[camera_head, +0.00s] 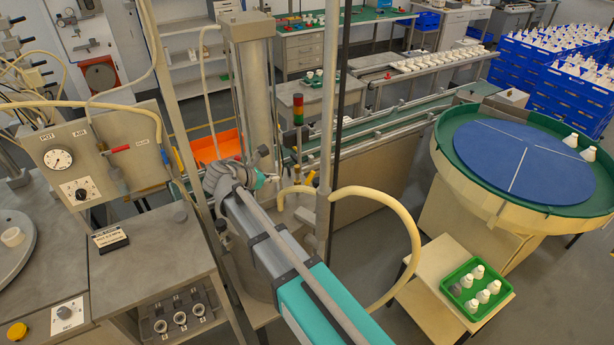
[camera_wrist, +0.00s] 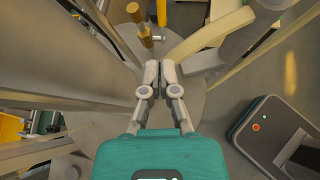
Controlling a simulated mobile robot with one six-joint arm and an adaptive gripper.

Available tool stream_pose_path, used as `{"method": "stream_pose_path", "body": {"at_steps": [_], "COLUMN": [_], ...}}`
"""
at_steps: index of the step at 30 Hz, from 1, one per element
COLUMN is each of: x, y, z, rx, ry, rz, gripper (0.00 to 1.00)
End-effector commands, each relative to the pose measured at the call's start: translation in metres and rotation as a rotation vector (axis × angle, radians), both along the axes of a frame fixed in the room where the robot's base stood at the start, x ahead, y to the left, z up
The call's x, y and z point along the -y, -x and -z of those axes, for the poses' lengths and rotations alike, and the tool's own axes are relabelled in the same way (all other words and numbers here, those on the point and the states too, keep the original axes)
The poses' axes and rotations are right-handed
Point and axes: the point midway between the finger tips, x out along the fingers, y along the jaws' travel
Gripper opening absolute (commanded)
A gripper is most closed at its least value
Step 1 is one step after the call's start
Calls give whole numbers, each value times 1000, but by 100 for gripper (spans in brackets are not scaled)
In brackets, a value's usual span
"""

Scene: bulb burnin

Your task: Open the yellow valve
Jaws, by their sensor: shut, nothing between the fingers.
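A yellow valve handle (camera_head: 311,178) stands just right of my gripper among the pipes at the foot of the grey column. In the wrist view a yellow handle (camera_wrist: 135,13) shows at the top, beyond my fingertips, with a second upright yellow piece (camera_wrist: 162,12) just right of it. I cannot tell which of these is the valve handle seen from the head. My gripper (camera_wrist: 160,68) is shut and empty, its fingertips together and apart from both yellow pieces. In the head view my gripper (camera_head: 262,179) is small and partly hidden by my arm.
A curved cream hose (camera_head: 412,235) loops right of my arm; its thick end (camera_wrist: 210,35) shows near my fingertips. A grey column (camera_head: 253,90) and a thin upright post (camera_head: 327,120) flank the spot.

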Motion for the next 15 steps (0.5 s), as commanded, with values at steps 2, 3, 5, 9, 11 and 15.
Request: {"method": "stream_pose_path", "body": {"at_steps": [2,3,5,9,11,15], "x": [3,4,5,7,9,13], "y": [-1,-2,-2,-4,-5,-10], "z": [0,0,0,1,2,7], "rx": [0,0,0,1,0,0], "ry": [-1,-1,-1,-2,-2,-2], "rz": [5,6,9,12,13,14], "gripper": [0,0,0,0,0,0]}}
